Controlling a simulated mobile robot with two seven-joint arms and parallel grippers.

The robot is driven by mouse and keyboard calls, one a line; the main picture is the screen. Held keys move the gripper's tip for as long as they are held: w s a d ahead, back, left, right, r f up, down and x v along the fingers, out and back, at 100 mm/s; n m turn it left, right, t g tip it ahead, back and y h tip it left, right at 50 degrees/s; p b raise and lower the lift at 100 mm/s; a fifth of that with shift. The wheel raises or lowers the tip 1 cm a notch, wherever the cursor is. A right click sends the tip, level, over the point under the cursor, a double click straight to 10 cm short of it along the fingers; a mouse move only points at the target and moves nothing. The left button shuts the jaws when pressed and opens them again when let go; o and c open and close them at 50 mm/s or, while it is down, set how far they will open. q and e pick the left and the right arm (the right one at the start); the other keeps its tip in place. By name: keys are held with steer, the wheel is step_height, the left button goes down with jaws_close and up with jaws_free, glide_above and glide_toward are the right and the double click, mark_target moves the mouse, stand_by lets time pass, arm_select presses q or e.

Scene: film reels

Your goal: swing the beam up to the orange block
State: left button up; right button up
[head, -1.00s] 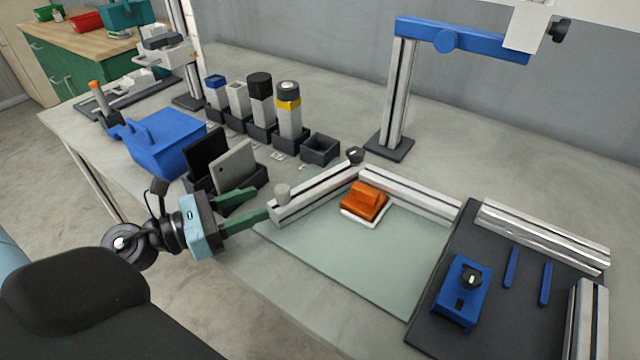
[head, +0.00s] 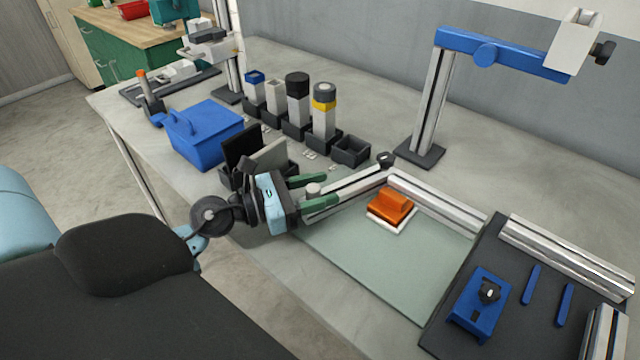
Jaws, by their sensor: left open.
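The silver beam (head: 352,184) lies along the left side of the pale green plate (head: 375,262). A dark knob (head: 385,158) stands at its far end, and a short grey post (head: 313,188) stands at its near end. The orange block (head: 391,206) sits on a white base on the plate, to the right of the beam and apart from it. My left gripper (head: 317,191) is open at the beam's near end, with its green fingers on either side of the post. Whether they touch it I cannot tell. My right gripper is not in view.
A second silver rail (head: 438,203) runs right from the knob behind the block. A dark board (head: 520,275) with blue parts lies at the right. A blue bin (head: 207,140), upright dark plates and several containers stand at left. A blue-armed stand (head: 430,110) rises behind.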

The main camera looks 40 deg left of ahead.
arm_select(q)
steer(key=shift+w+d, duration=0.25)
steer(key=shift+w, duration=0.1)
jaws_close()
stand_by(0.3)
